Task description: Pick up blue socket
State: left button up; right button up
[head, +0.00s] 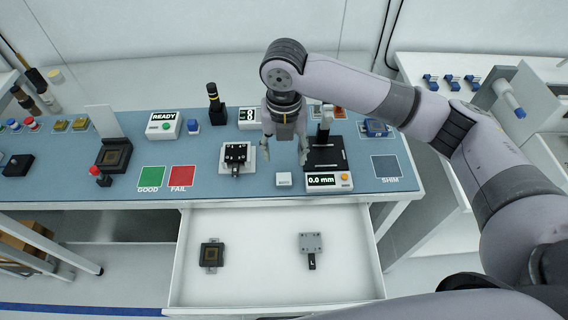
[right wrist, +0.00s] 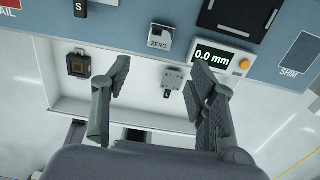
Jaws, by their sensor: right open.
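Small blue pieces show in the head view: a blue block (head: 193,126) behind the bench's middle and a blue part (head: 376,127) at the right back. I cannot tell for sure which is the blue socket. My right gripper (head: 285,160) is open and empty, pointing down above the bench, left of the black gauge plate (head: 325,158). The blue part is to its right and farther back. In the right wrist view, the open fingers (right wrist: 160,72) hang over the drawer's back area, with no blue piece between them. My left gripper is out of view.
The open drawer (head: 270,290) holds a dark socket (head: 212,256) and a grey plate with a black handle (head: 311,246). A black fixture (head: 236,155) stands left of the gripper. A ZERO button (head: 284,180) and a display (head: 322,180) are near the front edge.

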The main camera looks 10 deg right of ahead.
aim_at(374, 128)
jog(key=k+l, duration=0.15)
jog(key=k, duration=0.35)
jog(key=k+l, duration=0.15)
jog(key=k, duration=0.35)
jog(key=k+l, duration=0.15)
jog(key=k, duration=0.3)
